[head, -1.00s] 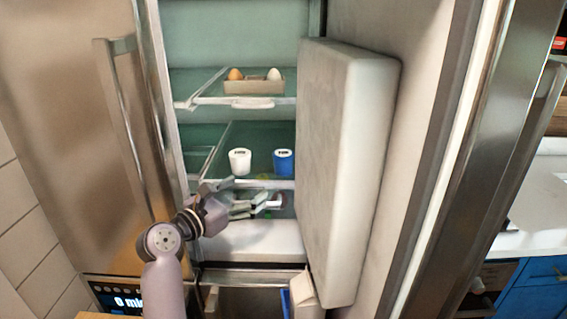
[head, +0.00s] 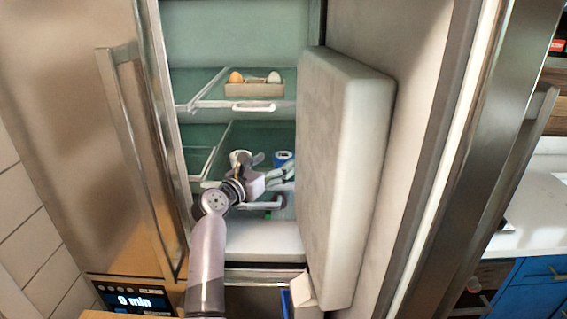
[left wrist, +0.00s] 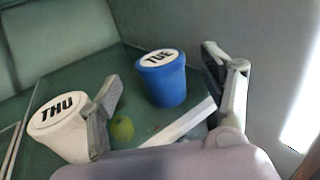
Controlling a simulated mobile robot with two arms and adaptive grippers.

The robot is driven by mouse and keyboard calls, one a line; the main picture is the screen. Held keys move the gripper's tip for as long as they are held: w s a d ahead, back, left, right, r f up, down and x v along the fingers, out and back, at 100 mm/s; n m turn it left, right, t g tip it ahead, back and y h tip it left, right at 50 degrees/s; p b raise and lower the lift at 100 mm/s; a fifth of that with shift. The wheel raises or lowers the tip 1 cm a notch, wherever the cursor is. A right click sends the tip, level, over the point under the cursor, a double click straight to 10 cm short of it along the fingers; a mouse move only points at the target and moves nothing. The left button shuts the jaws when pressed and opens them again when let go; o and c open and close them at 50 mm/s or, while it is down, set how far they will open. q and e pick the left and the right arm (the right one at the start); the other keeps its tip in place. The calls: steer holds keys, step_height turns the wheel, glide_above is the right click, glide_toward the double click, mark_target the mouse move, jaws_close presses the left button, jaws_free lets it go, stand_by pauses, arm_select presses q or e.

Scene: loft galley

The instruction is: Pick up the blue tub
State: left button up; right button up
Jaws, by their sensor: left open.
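The blue tub (left wrist: 164,82) has a white lid marked TUE and stands upright on a fridge shelf. In the head view the blue tub (head: 283,158) is partly hidden behind my left gripper (head: 285,172). In the left wrist view my left gripper (left wrist: 165,95) is open, with one finger left of the blue tub and the other to its right. The fingers are nearer the camera than the tub, and nothing is held. My right gripper is not in view.
A white tub (left wrist: 62,128) marked THU stands left of the blue one, close to the left finger. An egg tray (head: 254,89) sits on the shelf above. The open fridge door (head: 350,180) stands close on the right.

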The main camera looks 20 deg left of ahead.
mark_target(283, 154)
arm_select(q)
steer(key=p+x, duration=0.1)
steer(key=x, duration=0.2)
steer(key=shift+w+d+r, duration=0.15)
steer(key=shift+w+r, duration=0.05)
steer(key=shift+w, duration=0.15)
steer(key=shift+w+d, duration=0.15)
steer(key=shift+w, duration=0.5)
steer(key=shift+c, duration=0.6)
steer(key=c, duration=1.3)
